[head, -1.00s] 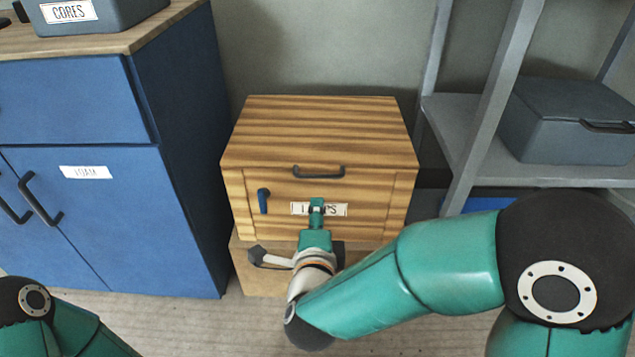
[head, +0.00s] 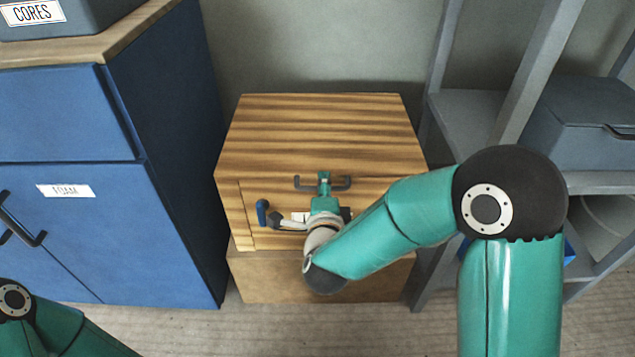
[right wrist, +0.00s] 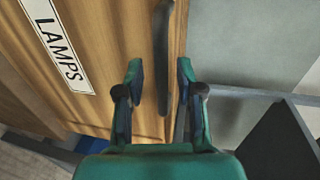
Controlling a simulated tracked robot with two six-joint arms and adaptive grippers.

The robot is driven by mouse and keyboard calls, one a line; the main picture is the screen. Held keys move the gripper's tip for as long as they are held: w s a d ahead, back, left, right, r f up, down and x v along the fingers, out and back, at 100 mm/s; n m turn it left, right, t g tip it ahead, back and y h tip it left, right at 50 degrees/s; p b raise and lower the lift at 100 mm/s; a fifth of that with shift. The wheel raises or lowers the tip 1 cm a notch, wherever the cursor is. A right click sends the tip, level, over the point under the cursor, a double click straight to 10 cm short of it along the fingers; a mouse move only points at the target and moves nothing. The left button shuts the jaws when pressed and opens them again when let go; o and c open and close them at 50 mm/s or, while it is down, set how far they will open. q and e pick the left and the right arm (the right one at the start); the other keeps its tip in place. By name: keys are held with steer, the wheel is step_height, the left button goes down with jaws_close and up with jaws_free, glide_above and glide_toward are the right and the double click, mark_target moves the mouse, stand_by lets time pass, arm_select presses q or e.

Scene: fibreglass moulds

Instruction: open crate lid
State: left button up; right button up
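The wooden crate (head: 240,193) has a striped lid (head: 320,125), which is down. The lid's dark bar handle (head: 342,183) is at its front edge. A label (right wrist: 58,48) on the front reads LAMPS in the right wrist view; my arm partly hides it in the head view. A blue lever (head: 262,212) is on the front at left. My right gripper (head: 323,178) is at the handle. In the right wrist view its fingers (right wrist: 160,85) are apart, one on each side of the handle (right wrist: 164,60), with gaps showing. My left gripper is out of view.
A blue cabinet (head: 70,240) stands left of the crate, with a grey CORES box (head: 80,18) on top. A grey shelf (head: 475,120) with a grey case (head: 590,120) stands close on the right. The crate rests on a wooden base (head: 310,278). A wall is behind.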

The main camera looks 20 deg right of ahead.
steer(key=shift+a, duration=0.1)
steer(key=shift+c, duration=0.2)
jaws_close()
